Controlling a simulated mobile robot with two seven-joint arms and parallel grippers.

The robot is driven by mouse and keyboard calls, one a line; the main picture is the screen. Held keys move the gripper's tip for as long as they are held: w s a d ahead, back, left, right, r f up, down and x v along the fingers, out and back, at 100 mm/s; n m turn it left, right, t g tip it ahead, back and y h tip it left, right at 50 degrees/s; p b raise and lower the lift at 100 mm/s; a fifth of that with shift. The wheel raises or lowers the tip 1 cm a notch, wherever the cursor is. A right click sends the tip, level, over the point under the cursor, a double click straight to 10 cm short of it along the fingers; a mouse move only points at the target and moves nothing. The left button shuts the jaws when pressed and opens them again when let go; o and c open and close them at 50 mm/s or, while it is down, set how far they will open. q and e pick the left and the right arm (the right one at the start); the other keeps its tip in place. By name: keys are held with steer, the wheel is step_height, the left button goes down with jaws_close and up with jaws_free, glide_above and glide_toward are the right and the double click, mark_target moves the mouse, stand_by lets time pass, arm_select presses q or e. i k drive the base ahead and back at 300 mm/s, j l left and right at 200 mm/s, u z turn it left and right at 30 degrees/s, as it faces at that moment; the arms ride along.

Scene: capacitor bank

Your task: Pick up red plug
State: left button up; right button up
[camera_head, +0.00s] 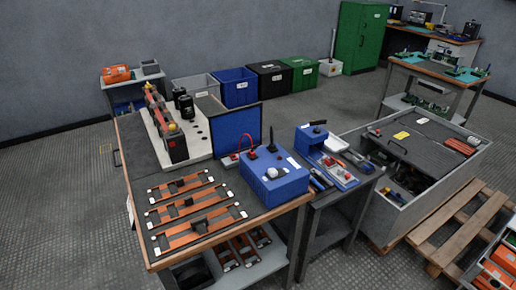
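A small red plug (235,156) with a thin red lead shows at the left rear of a blue box (274,182). The box stands on the right end of the nearer workbench (134,160). The red lead arcs up behind the box. It is too small to tell whether the plug sits in a socket. Two black plugs stand upright on the box top, beside a white round knob. Neither of my grippers is in view.
A blue panel (235,131) stands behind the box. Flat orange-and-black bars (183,209) lie on the bench front. Floor is open at left.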

mark_target(252, 153)
steer(key=i+l+u, duration=0.1)
steer(key=l, duration=0.25)
steer(key=i+l+u, duration=0.1)
steer(key=l, duration=0.25)
steer(key=i+l+u, duration=0.1)
steer(key=l, duration=0.3)
steer(key=i+l+u, duration=0.1)
steer(key=l, duration=0.25)
steer(key=i+l+u, duration=0.1)
steer(key=l, duration=0.3)
steer(key=i, duration=0.1)
